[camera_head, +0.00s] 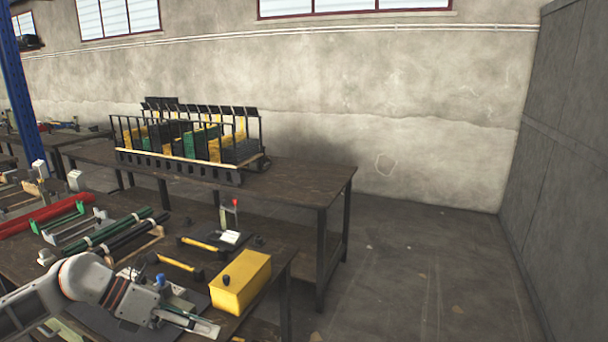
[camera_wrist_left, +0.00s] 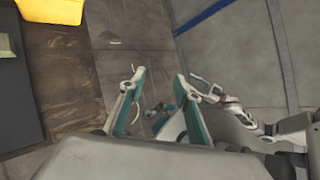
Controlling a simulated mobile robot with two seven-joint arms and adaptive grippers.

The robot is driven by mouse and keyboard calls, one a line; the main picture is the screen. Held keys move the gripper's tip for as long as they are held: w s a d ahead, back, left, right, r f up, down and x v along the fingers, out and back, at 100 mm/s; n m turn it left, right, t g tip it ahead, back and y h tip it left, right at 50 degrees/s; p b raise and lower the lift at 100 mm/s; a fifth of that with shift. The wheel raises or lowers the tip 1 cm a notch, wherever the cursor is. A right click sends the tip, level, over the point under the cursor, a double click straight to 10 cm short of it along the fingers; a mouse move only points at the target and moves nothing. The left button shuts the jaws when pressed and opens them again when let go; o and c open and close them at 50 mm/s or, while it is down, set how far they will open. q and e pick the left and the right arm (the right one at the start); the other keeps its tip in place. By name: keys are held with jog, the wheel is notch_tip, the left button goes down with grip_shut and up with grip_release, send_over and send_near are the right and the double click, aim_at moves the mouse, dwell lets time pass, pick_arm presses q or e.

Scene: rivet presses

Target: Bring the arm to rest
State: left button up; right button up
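My left arm comes in from the lower left of the head view, over the near workbench. Its gripper (camera_head: 205,326) is beside the yellow box (camera_head: 241,283), to its lower left, and apart from it as far as I can tell. In the left wrist view the two teal-lined fingers of this gripper (camera_wrist_left: 158,92) stand apart with nothing between them. Another white arm, apparently my right one, shows at the right of that view. Its gripper (camera_wrist_left: 212,88) is small and partly hidden, so its opening is unclear.
The near workbench (camera_head: 277,262) carries yellow-handled tools (camera_head: 175,262), dark rods (camera_head: 125,237) and a small press (camera_head: 231,225). A second table (camera_head: 310,178) behind holds a rack (camera_head: 250,165) of yellow, green and dark panels. The floor (camera_head: 410,270) at right is clear up to the walls.

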pick_arm(q)
jog(key=s+d+n+t+h, duration=0.2)
jog(key=d+n+t+h, duration=0.1)
jog(key=d+n, duration=0.3)
jog(key=s+d+n+t+h, duration=0.2)
jog(key=d+n+h, duration=0.25)
jog(key=d, duration=0.35)
jog(key=s+a+f+n+t+y, duration=0.1)
jog(key=a+f+n+t+y, duration=0.35)
jog(key=f+n, duration=0.4)
jog(key=s+a+f+n+t+y, duration=0.25)
jog(key=f+n+y, duration=0.3)
jog(key=n, duration=0.65)
jog(key=s+a+f+n+g+y, duration=0.3)
jog(key=s+a+f+n+y, duration=0.2)
jog(key=s+f+n, duration=0.3)
jog(key=s+f, duration=0.4)
jog(key=f, duration=0.2)
jog(key=shift+s+g, duration=0.35)
jog(key=shift+g, duration=0.05)
pick_arm(e)
jog(key=shift+s+f, duration=0.35)
jog(key=shift+s, duration=0.05)
pick_arm(q)
jog(key=shift+f, duration=0.1)
pick_arm(e)
jog(key=shift+f, duration=0.15)
